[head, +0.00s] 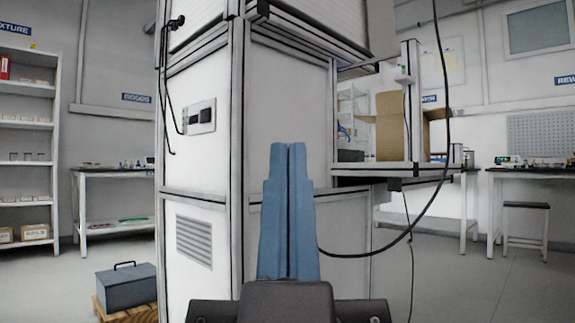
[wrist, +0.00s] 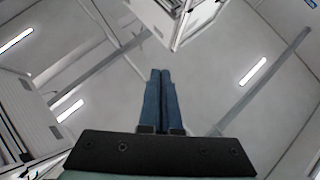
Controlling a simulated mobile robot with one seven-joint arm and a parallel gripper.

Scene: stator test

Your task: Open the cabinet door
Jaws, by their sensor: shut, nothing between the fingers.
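The cabinet (head: 285,105) is a tall white-panelled unit with a grey metal frame, standing close ahead in the head view. Its left face carries a dark switch plate and a vent grille (head: 194,240). No panel stands visibly ajar, and I cannot tell which one is the door; no handle is clear. My gripper (head: 288,146) has two blue fingers pressed together, upright in front of the cabinet's lower right panel, hiding part of it. Contact with the panel cannot be judged. In the wrist view my gripper (wrist: 160,72) is shut and empty, with ceiling lights and white panelled structures beyond it.
A side shelf (head: 400,168) with a cardboard box (head: 390,125) juts from the cabinet's right. A black cable (head: 437,190) loops down to the lower right panel. A grey toolbox (head: 127,287) sits on a pallet at left. Floor (head: 470,290) at right is clear.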

